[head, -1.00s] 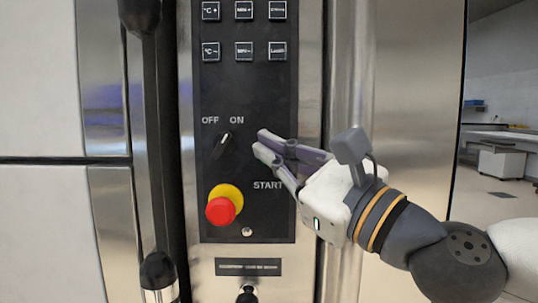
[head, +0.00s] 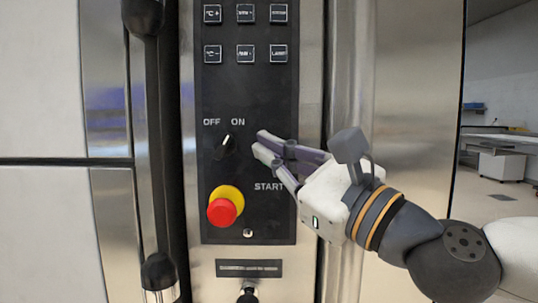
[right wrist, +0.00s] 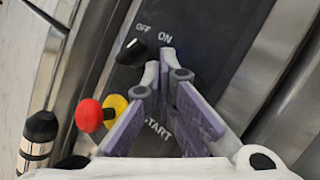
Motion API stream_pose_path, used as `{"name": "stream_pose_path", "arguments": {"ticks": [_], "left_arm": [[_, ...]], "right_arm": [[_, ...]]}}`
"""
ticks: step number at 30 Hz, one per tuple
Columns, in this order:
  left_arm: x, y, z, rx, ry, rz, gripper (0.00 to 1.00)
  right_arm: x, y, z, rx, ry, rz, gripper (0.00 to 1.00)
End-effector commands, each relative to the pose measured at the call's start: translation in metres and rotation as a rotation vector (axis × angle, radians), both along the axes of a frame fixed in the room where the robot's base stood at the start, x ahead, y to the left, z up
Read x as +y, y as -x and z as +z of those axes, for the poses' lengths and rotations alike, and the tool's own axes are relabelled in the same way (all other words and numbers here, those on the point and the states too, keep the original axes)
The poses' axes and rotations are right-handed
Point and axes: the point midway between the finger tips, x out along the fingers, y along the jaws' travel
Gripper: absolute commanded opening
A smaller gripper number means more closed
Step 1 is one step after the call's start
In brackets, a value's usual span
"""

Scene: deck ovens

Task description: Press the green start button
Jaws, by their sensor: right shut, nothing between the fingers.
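The black control panel (head: 220,110) faces me in the head view, with the white START label (head: 269,187) at its lower right. I cannot make out the green start button; my right gripper covers the panel area just above the label. My right gripper (head: 262,142) is shut and empty, its fingertips in front of the panel, right of the OFF/ON knob (head: 225,146). In the right wrist view, the fingertips (right wrist: 160,67) are beside the knob (right wrist: 131,52), and the START label (right wrist: 158,128) shows between the fingers. I cannot tell whether the fingertips touch the panel. My left gripper is not in view.
A red emergency knob (head: 222,211) on a yellow base sticks out below the OFF/ON knob. Several square keys (head: 245,54) are above. A long dark door handle (head: 150,130) stands out at the left. A room with a table (head: 497,141) lies at the far right.

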Motion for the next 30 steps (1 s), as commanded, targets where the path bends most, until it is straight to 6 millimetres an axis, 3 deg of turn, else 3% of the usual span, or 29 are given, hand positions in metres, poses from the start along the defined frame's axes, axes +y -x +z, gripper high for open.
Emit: {"name": "stream_pose_path", "arguments": {"ticks": [2, 20, 30], "left_arm": [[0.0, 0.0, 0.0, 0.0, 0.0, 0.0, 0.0], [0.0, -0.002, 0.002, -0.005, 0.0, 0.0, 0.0], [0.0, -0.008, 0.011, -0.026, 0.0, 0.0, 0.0]], "right_arm": [[-0.007, -0.006, 0.002, 0.0, -0.009, -0.023, 0.0], [-0.011, 0.009, -0.001, 0.002, -0.007, -0.021, 0.0], [-0.008, 0.044, 0.001, -0.002, -0.004, -0.012, 0.0]]}}
